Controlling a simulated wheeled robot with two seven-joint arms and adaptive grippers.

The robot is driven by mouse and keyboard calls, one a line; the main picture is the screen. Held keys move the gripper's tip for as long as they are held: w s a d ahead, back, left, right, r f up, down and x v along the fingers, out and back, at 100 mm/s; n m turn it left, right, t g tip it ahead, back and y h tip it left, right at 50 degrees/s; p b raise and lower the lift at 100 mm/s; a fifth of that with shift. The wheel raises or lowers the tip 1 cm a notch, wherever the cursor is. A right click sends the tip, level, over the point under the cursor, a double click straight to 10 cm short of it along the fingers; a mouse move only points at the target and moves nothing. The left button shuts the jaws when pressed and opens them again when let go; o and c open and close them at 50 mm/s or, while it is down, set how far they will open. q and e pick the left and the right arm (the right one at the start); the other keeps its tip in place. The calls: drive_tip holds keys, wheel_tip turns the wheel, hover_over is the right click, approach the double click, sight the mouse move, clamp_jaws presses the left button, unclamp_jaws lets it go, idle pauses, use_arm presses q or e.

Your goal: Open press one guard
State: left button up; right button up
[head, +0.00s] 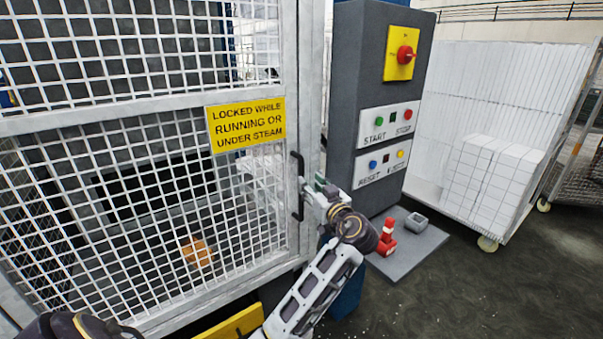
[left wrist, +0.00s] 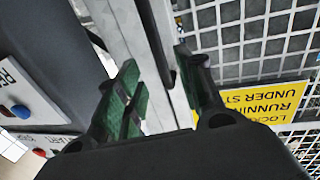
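The press guard (head: 245,205) is a white-framed mesh door, and it looks closed. A yellow sign (head: 246,124) on it reads "LOCKED WHILE RUNNING OR UNDER STEAM". Its black upright handle (head: 298,188) is on the frame at the door's right edge. My left gripper (head: 314,189) is at the handle, from the right. In the left wrist view the green-padded fingers of the gripper (left wrist: 157,57) stand apart, with the black handle (left wrist: 152,30) between them. I cannot tell whether either pad touches it. My right gripper is not in view.
A grey control pillar (head: 350,110) with buttons and a red knob stands right of the guard. A trolley of white blocks (head: 490,180) stands farther right. Dark floor is clear at lower right.

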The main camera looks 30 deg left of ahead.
use_arm(q)
drive_tip(key=p+x, duration=0.2)
drive_tip(key=x, duration=0.5)
drive_tip(key=shift+w+a, duration=0.15)
drive_tip(key=shift+a, duration=0.1)
clamp_jaws()
